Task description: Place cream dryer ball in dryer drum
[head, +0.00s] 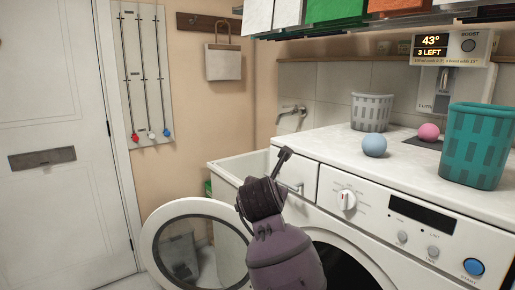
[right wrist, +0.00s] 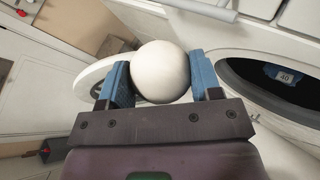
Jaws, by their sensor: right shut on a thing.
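The cream dryer ball (right wrist: 160,70) is held between the two blue-padded fingers of my right gripper (right wrist: 162,76), which is shut on it. The dark drum opening (head: 345,268) is partly hidden by my arm. In the right wrist view the drum opening (right wrist: 235,68) is right of the ball, apart from it. My left gripper is out of view.
On the dryer top are a blue ball (head: 374,145), a pink ball (head: 428,132), a grey basket (head: 371,112) and a teal basket (head: 476,146). A white sink (head: 228,172) adjoins on the left. A dispenser (head: 458,85) and shelf bins (head: 335,9) are above.

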